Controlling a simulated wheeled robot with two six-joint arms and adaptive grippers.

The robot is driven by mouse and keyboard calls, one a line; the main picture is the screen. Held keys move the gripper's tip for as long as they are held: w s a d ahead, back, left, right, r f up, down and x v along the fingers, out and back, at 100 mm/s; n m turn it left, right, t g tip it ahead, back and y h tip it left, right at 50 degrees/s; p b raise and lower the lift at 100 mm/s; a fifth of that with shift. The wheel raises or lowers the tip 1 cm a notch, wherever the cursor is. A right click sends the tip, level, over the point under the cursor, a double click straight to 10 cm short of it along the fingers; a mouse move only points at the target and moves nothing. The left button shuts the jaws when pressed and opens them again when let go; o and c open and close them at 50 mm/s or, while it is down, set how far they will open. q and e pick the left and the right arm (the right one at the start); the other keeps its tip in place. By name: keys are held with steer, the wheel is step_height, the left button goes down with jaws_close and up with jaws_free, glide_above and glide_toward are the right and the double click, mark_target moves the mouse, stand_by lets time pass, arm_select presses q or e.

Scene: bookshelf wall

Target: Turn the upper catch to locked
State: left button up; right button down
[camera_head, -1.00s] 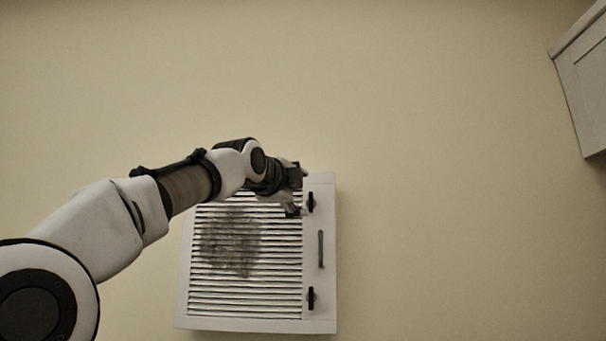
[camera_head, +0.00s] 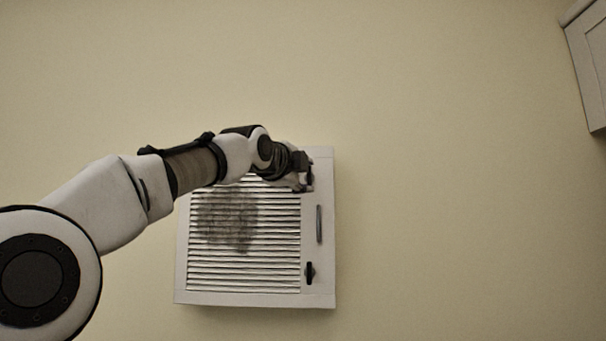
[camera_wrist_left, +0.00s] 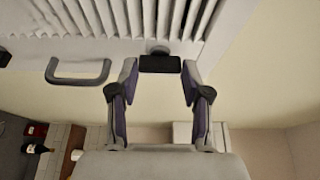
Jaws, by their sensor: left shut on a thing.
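A white vent panel (camera_head: 238,298) with dark slats and a sooty patch is on the wall. Its upper catch shows in the left wrist view as a short black bar (camera_wrist_left: 160,64) on a round grey base. The bar lies parallel to the panel's handle. My left gripper (camera_head: 307,176) is at the panel's upper right and hides most of this catch in the head view. In the left wrist view my left gripper (camera_wrist_left: 159,68) has one finger at each end of the bar, shut on it. The lower catch (camera_head: 309,272) is black and upright. My right gripper is out of view.
A grey bar handle (camera_head: 319,224) stands out between the two catches; it also shows in the left wrist view (camera_wrist_left: 78,73). A pale cabinet (camera_head: 590,70) is at the upper right. The wall right of the panel is bare.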

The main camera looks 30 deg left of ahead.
arm_select(q)
steer(key=shift+n+t+b, duration=0.5)
steer(key=shift+n+b, duration=0.5)
steer(key=shift+n, duration=0.1)
steer(key=n+y+b, duration=0.1)
steer(key=n+b, duration=0.1)
steer(key=n+t+y+b, duration=0.1)
steer(key=n+b, duration=0.2)
steer(key=n+y+b, duration=0.1)
steer(key=n+b, duration=0.2)
steer(key=shift+w+d+f+t, duration=0.15)
steer(key=shift+w+f+t, duration=0.1)
steer(key=shift+f+t, duration=0.15)
steer(key=shift+n+y+b, duration=0.6)
steer(key=shift+n, duration=0.5)
steer(key=n+y+b, duration=0.1)
steer(key=n, duration=0.2)
steer(key=shift+w+r+n+y, duration=0.1)
steer(key=shift+n+y, duration=0.2)
steer(key=shift+n, duration=0.1)
steer(key=shift+d+n+y, duration=0.15)
steer(key=shift+n+y, duration=0.45)
steer(key=shift+n, duration=0.6)
steer(key=shift+w+n+g+y, duration=0.1)
steer(key=shift+n+g+y, duration=0.65)
steer(key=shift+n, duration=1.05)
steer(key=shift+y, duration=0.35)
